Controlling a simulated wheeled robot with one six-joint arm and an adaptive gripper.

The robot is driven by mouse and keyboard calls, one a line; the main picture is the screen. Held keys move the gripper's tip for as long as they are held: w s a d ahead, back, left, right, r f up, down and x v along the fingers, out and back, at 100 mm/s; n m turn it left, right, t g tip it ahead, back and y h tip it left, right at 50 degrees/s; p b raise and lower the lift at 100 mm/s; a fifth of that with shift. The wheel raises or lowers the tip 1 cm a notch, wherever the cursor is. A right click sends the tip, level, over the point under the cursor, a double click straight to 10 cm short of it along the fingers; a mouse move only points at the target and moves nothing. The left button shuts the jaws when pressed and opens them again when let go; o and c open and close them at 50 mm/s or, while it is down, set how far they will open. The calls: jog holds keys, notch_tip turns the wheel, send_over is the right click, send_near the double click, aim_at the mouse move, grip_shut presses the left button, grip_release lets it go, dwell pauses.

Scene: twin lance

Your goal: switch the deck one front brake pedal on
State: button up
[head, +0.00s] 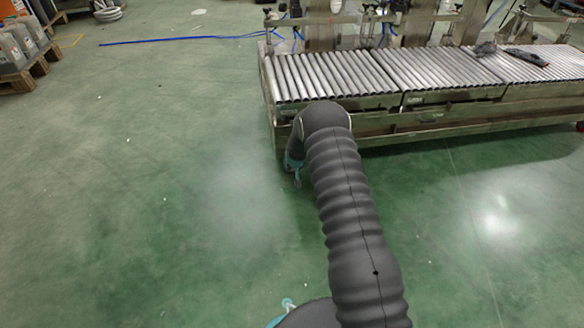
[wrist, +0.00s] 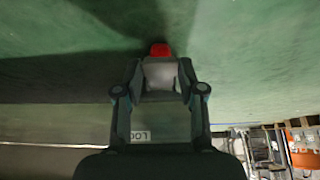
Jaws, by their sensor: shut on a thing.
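In the wrist view, a small part with a red tip (wrist: 160,50) and a pale grey body (wrist: 160,76) sits between the fingers of my gripper (wrist: 162,82). It looks like the brake pedal. The fingers are closed on its grey body, and the red tip stands out beyond them. Whether the pedal is on or off cannot be told. In the head view, my arm reaches to the left front end of the roller deck (head: 318,76), and the pedal is not visible there.
The roller deck's metal frame (head: 437,117) runs off to the right, with dark items on the rollers. A blue hose (head: 180,40) lies on the green floor behind. A pallet (head: 22,75) with containers stands at far left. The floor left of my arm is clear.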

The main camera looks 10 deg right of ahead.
jog(key=shift+s+f+t, duration=0.15)
jog(key=shift+f+t, duration=0.3)
jog(key=shift+t, duration=0.35)
jog(key=shift+f+t, duration=0.35)
jog(key=shift+t, duration=0.15)
jog(key=shift+f+t, duration=0.55)
jog(key=shift+t, duration=0.55)
jog(key=o, duration=1.2)
jog(key=shift+f, duration=0.1)
jog(key=shift+c, duration=0.2)
